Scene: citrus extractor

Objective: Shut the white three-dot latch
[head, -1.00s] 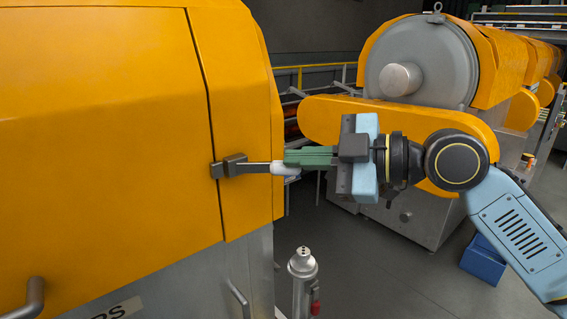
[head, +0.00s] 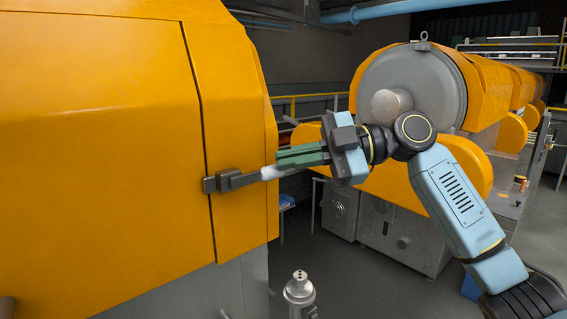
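The latch (head: 230,181) is a dark grey block and lever on the orange housing, across the seam by the door edge. Its lever sticks out to the right and ends in a white grip (head: 268,173). Three dots cannot be made out on it. My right gripper (head: 281,160), with green fingers, comes from the right and its tips overlap the white grip. The fingers lie close together, seen from the side. Whether they clamp the grip or only touch it, I cannot tell. My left gripper is not in view.
The orange housing (head: 100,120) fills the left side. A metal post with dark dots on its top (head: 300,284) stands below the gripper. A second machine with a round grey end (head: 415,80) stands behind my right arm. Grey floor shows at lower middle.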

